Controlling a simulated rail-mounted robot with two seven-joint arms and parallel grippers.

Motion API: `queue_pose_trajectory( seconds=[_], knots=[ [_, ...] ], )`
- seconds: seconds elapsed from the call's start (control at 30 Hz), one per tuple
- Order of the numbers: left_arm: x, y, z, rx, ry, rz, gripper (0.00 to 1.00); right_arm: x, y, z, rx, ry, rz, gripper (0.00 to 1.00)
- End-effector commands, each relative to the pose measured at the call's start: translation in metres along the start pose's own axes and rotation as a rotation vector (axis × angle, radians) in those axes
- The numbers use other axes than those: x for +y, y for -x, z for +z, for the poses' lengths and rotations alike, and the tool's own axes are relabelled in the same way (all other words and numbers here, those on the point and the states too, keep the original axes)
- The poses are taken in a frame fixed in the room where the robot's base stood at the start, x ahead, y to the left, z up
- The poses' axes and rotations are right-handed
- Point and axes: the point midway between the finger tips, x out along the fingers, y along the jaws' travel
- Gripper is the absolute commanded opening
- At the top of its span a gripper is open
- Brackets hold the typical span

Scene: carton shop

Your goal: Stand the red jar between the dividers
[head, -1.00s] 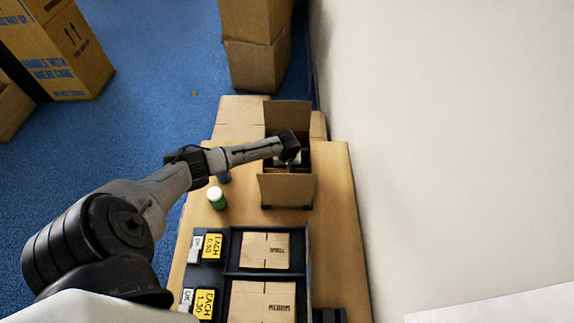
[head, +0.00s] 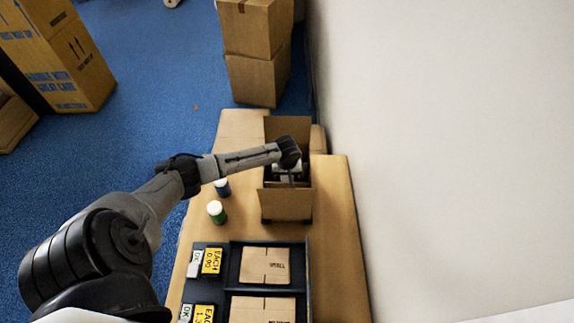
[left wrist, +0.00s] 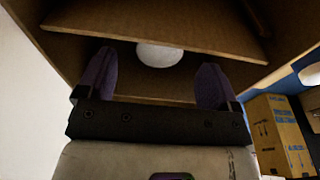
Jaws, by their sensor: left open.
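My left gripper (head: 288,177) is down in the mouth of the open carton (head: 287,206), and the arm hides much of the inside. In the left wrist view the two fingers (left wrist: 153,88) are apart with nothing held between them. A white round lid (left wrist: 159,54) shows ahead of the fingers, inside the carton, by a cardboard panel (left wrist: 150,28). The body under that lid is hidden, so I cannot tell whether it is the red jar. No red shows in any view. My right gripper is not in view.
A green jar (head: 217,212) and a blue jar (head: 222,187), both white-lidded, stand on the table (head: 335,230) left of the carton. A dark tray (head: 235,268) with flat cartons and price tags is nearer. A white wall (head: 430,150) borders the right.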

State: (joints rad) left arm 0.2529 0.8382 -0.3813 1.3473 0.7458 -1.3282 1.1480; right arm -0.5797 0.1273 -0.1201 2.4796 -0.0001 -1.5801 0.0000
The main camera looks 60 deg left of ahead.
Motion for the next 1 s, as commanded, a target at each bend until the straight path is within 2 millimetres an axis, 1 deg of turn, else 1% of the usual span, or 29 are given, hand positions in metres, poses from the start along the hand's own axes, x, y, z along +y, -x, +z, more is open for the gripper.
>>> queue_pose_trajectory(
  seconds=[0.03,0.2,0.4,0.6,0.9,0.97,1.0],
  knots=[
    [0.000,0.011,-0.001,0.002,-0.002,0.001,0.86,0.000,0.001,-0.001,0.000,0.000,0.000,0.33],
    [0.000,0.039,-0.001,0.002,-0.001,0.001,0.86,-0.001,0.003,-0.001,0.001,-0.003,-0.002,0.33],
    [0.000,0.060,0.000,0.000,0.001,0.001,0.86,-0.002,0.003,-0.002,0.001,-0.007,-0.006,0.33],
    [0.000,0.069,0.000,0.000,0.000,-0.001,0.86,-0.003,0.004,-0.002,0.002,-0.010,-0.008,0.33],
    [0.000,0.070,0.000,0.000,0.000,0.000,0.86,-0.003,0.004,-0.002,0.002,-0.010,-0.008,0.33],
    [0.002,0.072,-0.001,0.004,-0.003,0.008,0.86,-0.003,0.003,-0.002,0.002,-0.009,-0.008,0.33],
    [0.006,0.076,-0.002,0.011,-0.009,0.024,0.86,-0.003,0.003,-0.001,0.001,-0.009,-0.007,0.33]
  ],
)
